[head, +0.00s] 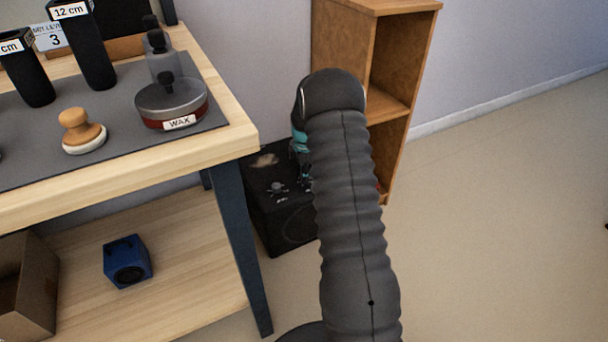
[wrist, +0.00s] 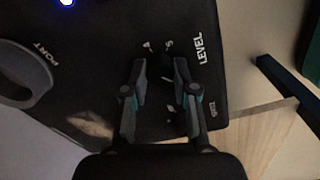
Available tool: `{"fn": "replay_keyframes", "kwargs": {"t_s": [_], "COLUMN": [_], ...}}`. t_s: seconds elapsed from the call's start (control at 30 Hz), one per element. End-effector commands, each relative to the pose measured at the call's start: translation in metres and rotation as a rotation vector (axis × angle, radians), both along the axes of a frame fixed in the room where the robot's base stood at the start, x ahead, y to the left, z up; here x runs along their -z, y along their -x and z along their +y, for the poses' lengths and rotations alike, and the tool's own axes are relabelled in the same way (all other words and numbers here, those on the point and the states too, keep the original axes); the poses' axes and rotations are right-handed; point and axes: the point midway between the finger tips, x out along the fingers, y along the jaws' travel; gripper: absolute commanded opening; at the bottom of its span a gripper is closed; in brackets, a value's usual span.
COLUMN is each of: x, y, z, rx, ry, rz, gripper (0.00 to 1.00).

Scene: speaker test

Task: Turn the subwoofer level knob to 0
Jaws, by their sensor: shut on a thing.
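The black subwoofer (head: 266,215) stands on the floor between the table and the wooden shelf. In the wrist view its dark panel (wrist: 100,60) carries a white LEVEL label (wrist: 202,48) right of my fingers. My gripper (wrist: 160,78) has one finger on each side of the spot by that label. It is shut on the level knob, which is dark and hardly stands out from the panel. Small white scale marks (wrist: 147,46) show around it. I cannot read its setting. In the head view my arm covers part of the subwoofer and most of my gripper.
A wooden table (head: 225,138) stands close on the left, with a wax tin (head: 171,98) and a wooden-handled applicator (head: 78,128). A blue speaker (head: 127,262) sits on its lower shelf. A wooden shelf unit (head: 343,40) stands behind my arm. The floor at right is clear.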

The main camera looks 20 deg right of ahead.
Motion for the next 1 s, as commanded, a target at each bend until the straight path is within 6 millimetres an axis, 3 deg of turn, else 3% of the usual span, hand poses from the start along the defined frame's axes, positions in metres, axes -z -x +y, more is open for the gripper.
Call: {"fn": "replay_keyframes", "kwargs": {"t_s": [0.77, 0.8, 0.87, 1.0], "x": [-0.0002, -0.0002, -0.0002, -0.0001], "y": [0.0002, 0.0002, 0.0002, 0.0001], "z": [-0.0003, -0.0003, -0.0003, -0.0001], "rx": [-0.1, -0.1, -0.1, -0.1], "ry": [0.0, 0.0, 0.0, 0.0], "rz": [0.0, 0.0, 0.0, 0.0], "gripper": [0.0, 0.35, 0.5, 0.53]}}
